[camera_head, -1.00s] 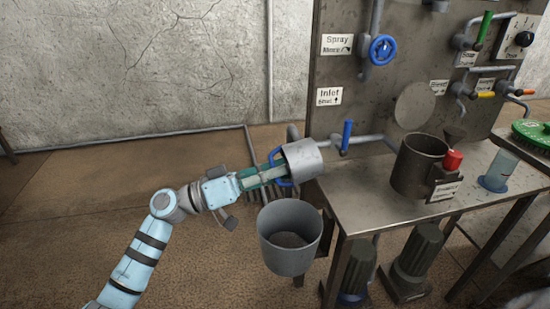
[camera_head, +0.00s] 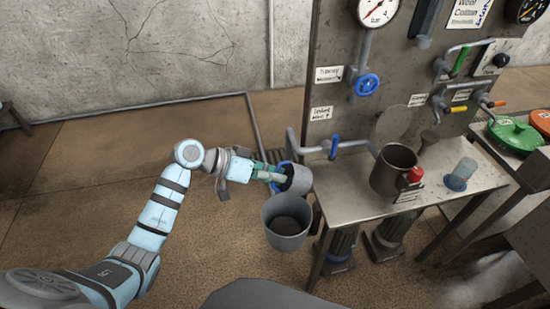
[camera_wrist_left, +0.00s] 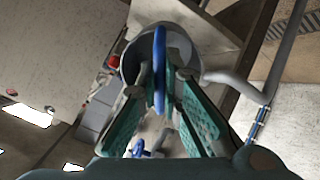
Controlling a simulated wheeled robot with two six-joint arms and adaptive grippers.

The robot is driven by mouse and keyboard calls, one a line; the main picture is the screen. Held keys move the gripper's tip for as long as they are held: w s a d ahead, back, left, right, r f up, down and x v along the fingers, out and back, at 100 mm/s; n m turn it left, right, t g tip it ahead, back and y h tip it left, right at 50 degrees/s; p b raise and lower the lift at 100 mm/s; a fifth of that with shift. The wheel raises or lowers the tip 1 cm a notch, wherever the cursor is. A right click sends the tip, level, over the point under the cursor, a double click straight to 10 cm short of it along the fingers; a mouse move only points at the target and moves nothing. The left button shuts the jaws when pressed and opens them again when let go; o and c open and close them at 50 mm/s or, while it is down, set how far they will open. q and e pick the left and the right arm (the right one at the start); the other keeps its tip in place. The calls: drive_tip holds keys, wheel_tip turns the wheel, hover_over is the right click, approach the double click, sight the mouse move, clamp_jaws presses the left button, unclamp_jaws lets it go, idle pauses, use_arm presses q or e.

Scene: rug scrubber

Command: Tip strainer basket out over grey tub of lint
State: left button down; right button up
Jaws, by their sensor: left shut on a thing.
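My left gripper (camera_head: 274,176) is shut on the blue handle (camera_wrist_left: 160,60) of the strainer basket (camera_head: 299,182), a small grey cylinder. In the left wrist view, the green fingers of the gripper (camera_wrist_left: 160,88) lie on both sides of the handle, with the basket (camera_wrist_left: 132,62) beyond them. The basket is held just above and behind the rim of the grey tub (camera_head: 288,241), near the table's left end. It looks tilted, but I cannot tell how far, and its contents are hidden. The tub is open at the top, with dark grey-brown lint (camera_head: 287,225) low inside. My right gripper is not in view.
The metal table (camera_head: 350,195) stands right of the tub, carrying a dark metal pot (camera_head: 393,172), a red knob (camera_head: 416,174) and a clear blue beaker (camera_head: 461,174). A pipe with a blue lever (camera_head: 334,146) runs behind the basket. Floor left of the tub is clear.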

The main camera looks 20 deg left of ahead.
use_arm(q)
drive_tip(key=shift+f, duration=0.2)
drive_tip(key=r+g+y+p, duration=0.1)
drive_tip(key=p, duration=0.2)
drive_tip(key=d+r+g+y+p, duration=0.1)
drive_tip(key=y+p, duration=0.1)
drive_tip(key=p, duration=0.2)
drive_tip(key=w+d+r+g+y+p, duration=0.1)
drive_tip(key=p, duration=0.3)
drive_tip(key=shift+y, duration=0.3)
drive_tip(key=y+p, duration=0.1)
drive_tip(key=g+y+p, duration=0.1)
drive_tip(key=shift+w+d+r+p, duration=0.15)
drive_tip(key=shift+d+r+p, duration=0.15)
drive_tip(key=shift+d+p, duration=0.05)
drive_tip(key=y, duration=0.1)
drive_tip(key=g+b, duration=0.1)
drive_tip(key=f+g+y, duration=0.1)
drive_tip(key=shift+w+d+f+y, duration=0.1)
drive_tip(key=shift+w+d+y, duration=0.2)
drive_tip(key=shift+y+b, duration=0.3)
drive_tip(key=shift+b, duration=0.15)
drive_tip(key=shift+a, duration=0.1)
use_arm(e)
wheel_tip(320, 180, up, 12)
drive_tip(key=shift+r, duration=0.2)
use_arm(q)
drive_tip(key=shift+a, duration=0.1)
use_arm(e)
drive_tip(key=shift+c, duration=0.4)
